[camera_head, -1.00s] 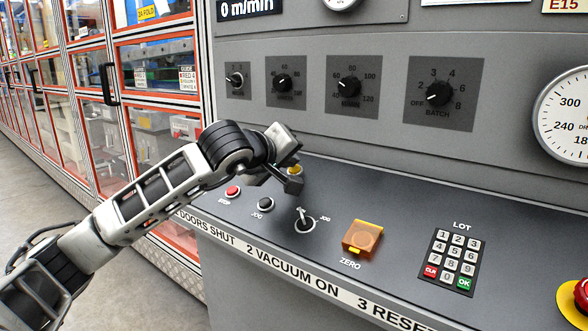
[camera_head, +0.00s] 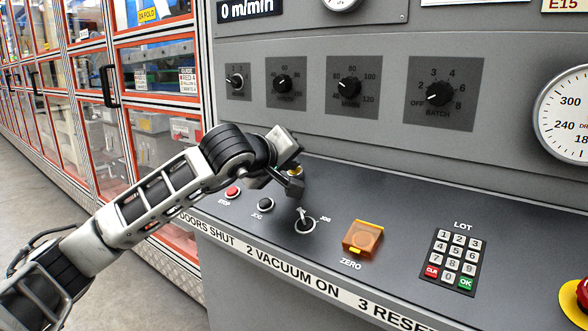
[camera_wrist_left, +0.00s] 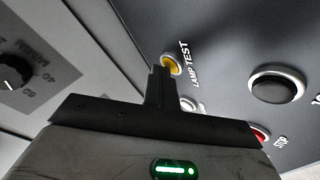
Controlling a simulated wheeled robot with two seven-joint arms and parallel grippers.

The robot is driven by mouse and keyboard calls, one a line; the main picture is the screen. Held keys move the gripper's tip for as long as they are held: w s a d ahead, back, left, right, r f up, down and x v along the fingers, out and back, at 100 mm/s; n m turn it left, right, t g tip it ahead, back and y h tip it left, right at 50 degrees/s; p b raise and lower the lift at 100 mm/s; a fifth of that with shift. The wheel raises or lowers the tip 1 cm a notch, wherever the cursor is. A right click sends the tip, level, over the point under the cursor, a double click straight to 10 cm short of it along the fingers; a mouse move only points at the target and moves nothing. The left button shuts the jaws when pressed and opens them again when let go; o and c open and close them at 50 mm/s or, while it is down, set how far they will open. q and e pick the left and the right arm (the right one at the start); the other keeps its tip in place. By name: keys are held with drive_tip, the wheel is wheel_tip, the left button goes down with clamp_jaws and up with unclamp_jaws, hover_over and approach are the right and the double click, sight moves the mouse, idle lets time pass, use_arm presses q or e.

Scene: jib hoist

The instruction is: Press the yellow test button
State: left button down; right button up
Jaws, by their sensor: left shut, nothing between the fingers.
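The yellow test button (camera_head: 295,170) is on the sloped grey console, partly hidden by my left gripper in the head view. In the left wrist view, the yellow button (camera_wrist_left: 172,63) has a pale ring and the label LAMP TEST beside it. My left gripper (camera_head: 292,185) is shut and empty, its fingertips by the button. In the left wrist view, the shut fingertips (camera_wrist_left: 160,70) overlap the button's edge. I cannot tell whether they touch it or whether it is pressed in. My right gripper is not in view.
Near the button are a red STOP button (camera_head: 232,192), a black JOG button (camera_head: 265,205) and a selector switch (camera_head: 304,224). An orange ZERO cover (camera_head: 362,239) and a keypad (camera_head: 455,260) are further right. The upright panel with knobs (camera_head: 350,88) rises behind.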

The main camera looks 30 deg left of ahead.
use_arm(q)
drive_tip(key=shift+s+r+p, duration=0.35)
drive_tip(key=shift+r, duration=0.35)
drive_tip(key=r+p, duration=0.1)
drive_tip(key=s+r, duration=0.1)
drive_tip(key=r, duration=0.1)
drive_tip(key=s+r+p, duration=0.1)
drive_tip(key=shift+a+r+p, duration=0.1)
drive_tip(key=shift+r+p, duration=0.2)
idle(0.8)
